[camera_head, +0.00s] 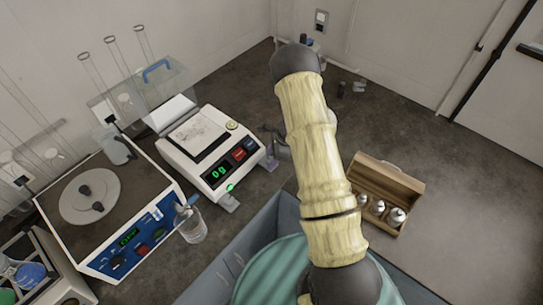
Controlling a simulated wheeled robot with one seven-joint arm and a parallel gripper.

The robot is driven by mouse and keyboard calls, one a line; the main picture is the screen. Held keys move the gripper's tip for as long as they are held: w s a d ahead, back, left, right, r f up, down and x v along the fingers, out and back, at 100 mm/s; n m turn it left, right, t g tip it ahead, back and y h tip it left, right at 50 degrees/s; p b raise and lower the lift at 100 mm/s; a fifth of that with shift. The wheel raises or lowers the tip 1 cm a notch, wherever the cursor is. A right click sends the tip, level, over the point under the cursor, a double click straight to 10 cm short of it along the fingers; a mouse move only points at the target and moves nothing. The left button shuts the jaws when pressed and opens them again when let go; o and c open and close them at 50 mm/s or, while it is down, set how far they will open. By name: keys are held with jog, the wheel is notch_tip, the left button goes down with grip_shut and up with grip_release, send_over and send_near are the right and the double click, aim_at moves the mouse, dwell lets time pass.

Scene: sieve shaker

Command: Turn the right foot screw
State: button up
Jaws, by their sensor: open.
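The balance (216,160) stands left of centre, its green display reading 0 g. A round bubble level (231,125) sits on its top near the back right corner; the bubble is too small to read. The right foot screw (271,163) shows as a small grey piece at the balance's front right corner. The left foot screw (230,204) sticks out at the front left corner. My gripper (276,140) is beside the right foot screw, partly hidden behind my arm. Its jaws are open. I cannot tell whether the fingers touch the screw.
A hotplate-like device (158,220) stands left of the balance. A beaker (192,228) with tools in it stands between them, near the left foot. An open wooden box of metal weights (408,180) lies right of my arm. The bench at far right is clear.

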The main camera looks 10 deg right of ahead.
jog(key=c, duration=1)
jog(key=shift+o, duration=0.2)
jog(key=shift+n, duration=0.3)
jog(key=shift+w+n+g+b, duration=0.1)
jog(key=shift+n+g+b, duration=0.55)
jog(key=shift+n, duration=0.75)
jog(key=shift+n+g+b, duration=0.3)
jog(key=shift+n+g, duration=0.25)
jog(key=shift+n, duration=0.65)
jog(key=shift+w, duration=0.1)
jog(key=o, duration=1)
jog(key=shift+c, duration=0.2)
